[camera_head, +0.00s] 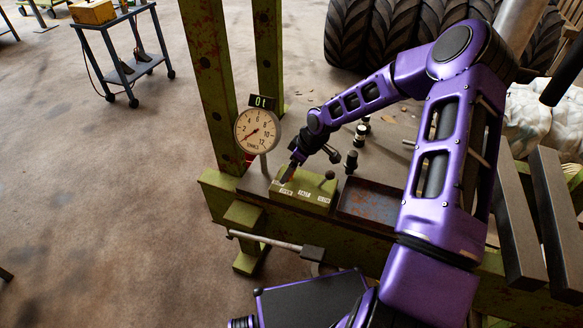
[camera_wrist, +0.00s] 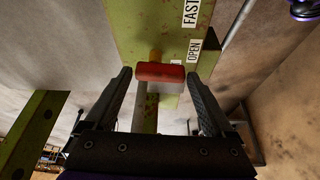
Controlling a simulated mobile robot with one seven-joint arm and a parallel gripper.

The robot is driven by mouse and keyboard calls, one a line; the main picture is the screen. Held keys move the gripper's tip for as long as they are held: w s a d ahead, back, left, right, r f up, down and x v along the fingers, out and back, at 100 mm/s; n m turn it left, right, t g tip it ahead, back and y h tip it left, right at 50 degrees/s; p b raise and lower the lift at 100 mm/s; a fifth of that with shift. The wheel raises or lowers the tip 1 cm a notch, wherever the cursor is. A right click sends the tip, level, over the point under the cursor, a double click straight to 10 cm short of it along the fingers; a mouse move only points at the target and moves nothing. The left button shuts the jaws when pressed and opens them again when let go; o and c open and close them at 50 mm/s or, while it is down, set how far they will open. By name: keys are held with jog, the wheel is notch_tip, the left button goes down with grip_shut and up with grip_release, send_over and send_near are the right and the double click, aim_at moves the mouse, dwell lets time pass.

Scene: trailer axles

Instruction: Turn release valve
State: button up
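The release valve shows as a red handle (camera_wrist: 160,72) on a brass-coloured stem, at the face of a green valve block (camera_wrist: 138,28) in the wrist view. Labels reading "FAST" and "OPEN" are beside it. My gripper (camera_wrist: 159,80) is open, with one black finger on each side of the red handle. Gaps show between the fingers and the handle, so they look apart from it. In the head view the green block (camera_head: 312,187) sits on the press bench, and my gripper (camera_head: 290,170) is at its left end. My gripper hides most of the handle there.
A round dial gauge (camera_head: 257,131) with a small digital display stands left of the block on the green press frame (camera_head: 212,80). Black-knobbed levers (camera_head: 351,162) and a shallow tray (camera_head: 368,202) are to the right. A pump bar (camera_head: 265,240) sticks out in front.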

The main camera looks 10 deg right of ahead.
jog(key=shift+o, duration=0.5)
jog(key=v, duration=1.7)
jog(key=shift+r+p, duration=0.2)
jog(key=shift+p, duration=0.15)
jog(key=shift+s, duration=0.1)
